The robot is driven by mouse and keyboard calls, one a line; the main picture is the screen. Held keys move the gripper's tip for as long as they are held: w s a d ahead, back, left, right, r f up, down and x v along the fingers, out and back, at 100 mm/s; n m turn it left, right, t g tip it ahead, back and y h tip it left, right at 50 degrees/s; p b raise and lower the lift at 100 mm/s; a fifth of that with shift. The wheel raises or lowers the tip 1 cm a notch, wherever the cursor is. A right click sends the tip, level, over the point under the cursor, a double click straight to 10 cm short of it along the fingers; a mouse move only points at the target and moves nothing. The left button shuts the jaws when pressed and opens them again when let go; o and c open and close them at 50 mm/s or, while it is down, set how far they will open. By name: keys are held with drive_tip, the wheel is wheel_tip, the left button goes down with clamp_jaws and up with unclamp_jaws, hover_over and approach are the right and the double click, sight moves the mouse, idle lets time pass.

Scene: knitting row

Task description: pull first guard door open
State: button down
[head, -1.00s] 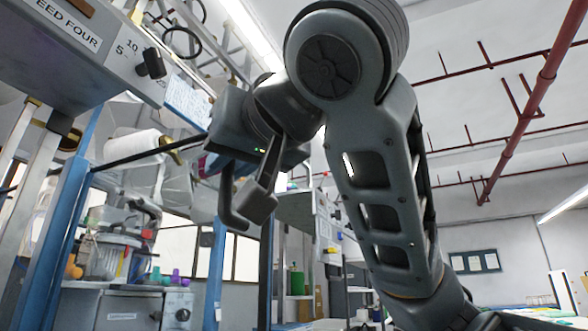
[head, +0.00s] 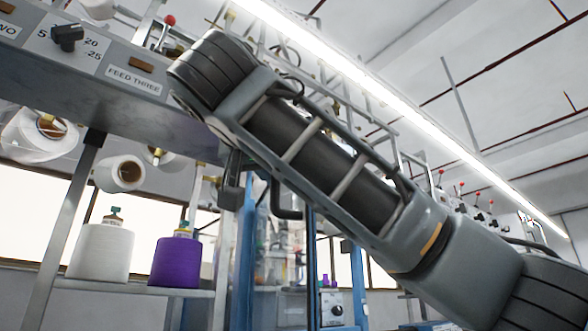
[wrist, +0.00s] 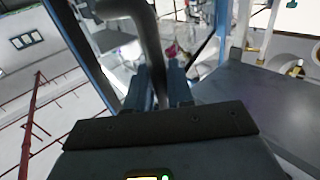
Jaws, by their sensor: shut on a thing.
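My gripper (wrist: 160,88) is shut on the dark bent door handle (wrist: 151,45), whose bar runs between the two fingers in the wrist view. In the head view the handle (head: 287,206) shows as a dark hook below my arm, next to a dark finger of my gripper (head: 231,188). The guard door has a blue frame (head: 243,255) and a see-through panel. A blue frame bar (wrist: 82,55) also shows in the wrist view. My arm hides the door's upper part, and I cannot tell how far it stands open.
A control box with a knob (head: 336,308) is low behind the frame.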

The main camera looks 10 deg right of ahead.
drive_tip(key=shift+a+f, duration=0.25)
drive_tip(key=shift+f, duration=0.15)
drive_tip(key=c, duration=1.2)
unclamp_jaws()
drive_tip(key=shift+s+r, duration=0.1)
drive_tip(key=shift+r, duration=0.1)
drive_tip(key=shift+s+b, duration=0.15)
drive_tip(key=shift+b, duration=0.6)
drive_tip(key=shift+b+v, duration=3.75)
drive_tip(key=shift+b, duration=2.1)
